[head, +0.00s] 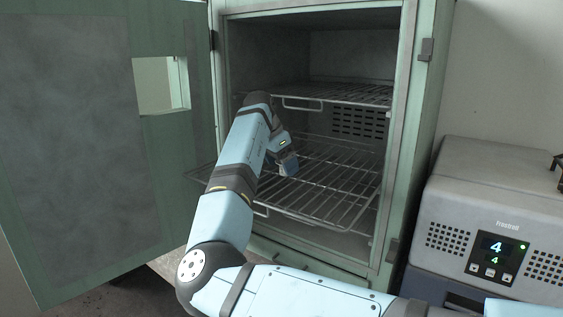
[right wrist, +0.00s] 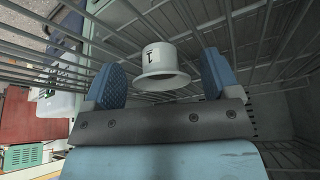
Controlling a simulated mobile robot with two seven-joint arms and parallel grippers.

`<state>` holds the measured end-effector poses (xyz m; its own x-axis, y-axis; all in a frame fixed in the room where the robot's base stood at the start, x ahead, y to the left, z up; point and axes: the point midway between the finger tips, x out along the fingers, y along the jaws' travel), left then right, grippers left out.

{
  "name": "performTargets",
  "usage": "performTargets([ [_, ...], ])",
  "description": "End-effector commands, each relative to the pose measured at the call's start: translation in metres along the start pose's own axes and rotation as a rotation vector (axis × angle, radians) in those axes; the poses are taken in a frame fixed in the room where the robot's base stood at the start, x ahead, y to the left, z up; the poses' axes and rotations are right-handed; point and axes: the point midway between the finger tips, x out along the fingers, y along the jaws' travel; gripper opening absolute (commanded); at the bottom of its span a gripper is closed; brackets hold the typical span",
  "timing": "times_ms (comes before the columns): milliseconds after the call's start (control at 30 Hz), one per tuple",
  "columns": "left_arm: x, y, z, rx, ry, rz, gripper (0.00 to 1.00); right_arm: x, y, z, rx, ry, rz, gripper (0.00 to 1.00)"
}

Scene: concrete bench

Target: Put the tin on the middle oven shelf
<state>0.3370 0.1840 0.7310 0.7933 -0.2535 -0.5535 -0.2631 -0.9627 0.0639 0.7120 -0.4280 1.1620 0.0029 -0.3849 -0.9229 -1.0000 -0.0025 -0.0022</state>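The oven (head: 420,120) stands open, with a wire shelf (head: 350,94) high inside and another wire shelf (head: 335,190) at mid-height, whose front reaches out past the opening. My right gripper (head: 287,165) is inside the oven, below the upper shelf and over the mid-height one. In the right wrist view, a white tin (right wrist: 160,66) with a dark letter mark lies between the two blue fingers, with a gap on each side. That gripper is open there. The tin is hidden in the head view. Wire bars run close behind it. My left gripper is not in view.
The oven door (head: 80,130) is swung open to the left. A grey unit (head: 500,190) with a lit display stands at the right of the oven. My right arm crosses the opening's left side. The right part of the mid-height shelf is bare.

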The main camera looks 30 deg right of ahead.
Motion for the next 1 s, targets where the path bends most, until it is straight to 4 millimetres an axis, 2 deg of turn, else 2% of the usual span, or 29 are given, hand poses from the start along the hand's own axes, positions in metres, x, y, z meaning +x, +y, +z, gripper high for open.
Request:
performTargets([
  [267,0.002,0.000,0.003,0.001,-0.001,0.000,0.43,-0.003,0.000,-0.001,0.001,0.001,-0.001,0.82],
  [367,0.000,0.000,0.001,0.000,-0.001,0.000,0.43,-0.016,0.000,-0.002,0.000,0.001,-0.002,0.82],
  [600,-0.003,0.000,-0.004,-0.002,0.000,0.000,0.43,-0.068,-0.001,-0.002,0.000,0.002,-0.003,0.82],
  [800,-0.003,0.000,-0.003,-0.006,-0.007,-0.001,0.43,-0.104,0.000,-0.002,0.000,0.001,-0.002,0.82],
  [1000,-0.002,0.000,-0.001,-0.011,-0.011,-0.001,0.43,-0.121,0.000,-0.001,0.000,0.001,-0.001,0.82],
])
